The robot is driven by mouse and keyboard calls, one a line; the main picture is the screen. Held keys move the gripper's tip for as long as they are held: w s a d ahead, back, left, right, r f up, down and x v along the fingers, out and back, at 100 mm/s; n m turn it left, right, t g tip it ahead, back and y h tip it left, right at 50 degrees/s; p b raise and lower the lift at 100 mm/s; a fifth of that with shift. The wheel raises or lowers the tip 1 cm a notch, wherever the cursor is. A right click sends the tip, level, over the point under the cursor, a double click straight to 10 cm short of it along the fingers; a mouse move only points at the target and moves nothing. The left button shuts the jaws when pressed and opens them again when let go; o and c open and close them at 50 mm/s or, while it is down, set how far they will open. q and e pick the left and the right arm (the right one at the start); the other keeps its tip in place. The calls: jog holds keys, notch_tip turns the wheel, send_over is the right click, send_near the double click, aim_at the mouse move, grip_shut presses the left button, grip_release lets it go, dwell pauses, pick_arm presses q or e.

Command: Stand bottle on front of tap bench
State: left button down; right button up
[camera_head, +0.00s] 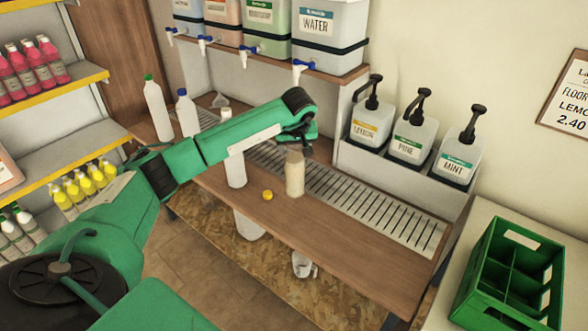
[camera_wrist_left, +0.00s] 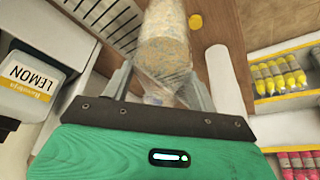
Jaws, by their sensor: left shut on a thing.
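A clear bottle with pale speckled contents (camera_head: 295,175) is upright under my left gripper (camera_head: 296,145), over the wooden front strip of the tap bench (camera_head: 330,232). I cannot tell whether its base touches the wood. In the left wrist view the bottle (camera_wrist_left: 165,45) lies between the two fingers of my left gripper (camera_wrist_left: 158,88), which is shut on its narrow upper part. A yellow cap (camera_head: 267,195) lies on the wood to the left of the bottle; it also shows in the left wrist view (camera_wrist_left: 195,21). My right gripper is not in view.
A white bottle (camera_head: 236,171) stands left of the held one. A slotted drain (camera_head: 375,212) runs behind. Pump containers (camera_head: 411,138) stand at the back right, and tapped drums (camera_head: 328,35) above. A green crate (camera_head: 510,275) is at right. The bench front right is clear.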

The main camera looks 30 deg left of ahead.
aim_at(295, 170)
pick_arm(q)
notch_tip(295, 170, down, 3)
jog(key=shift+f, duration=0.1)
jog(key=shift+f+p, duration=0.3)
jog(key=shift+f, duration=0.2)
notch_tip(295, 170, down, 4)
jog(key=shift+p, duration=0.4)
jog(key=shift+f, duration=0.1)
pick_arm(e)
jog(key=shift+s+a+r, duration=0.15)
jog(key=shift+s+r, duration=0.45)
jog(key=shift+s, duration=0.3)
pick_arm(q)
jog(key=shift+f, duration=0.15)
jog(key=shift+c, duration=2.2)
grip_release()
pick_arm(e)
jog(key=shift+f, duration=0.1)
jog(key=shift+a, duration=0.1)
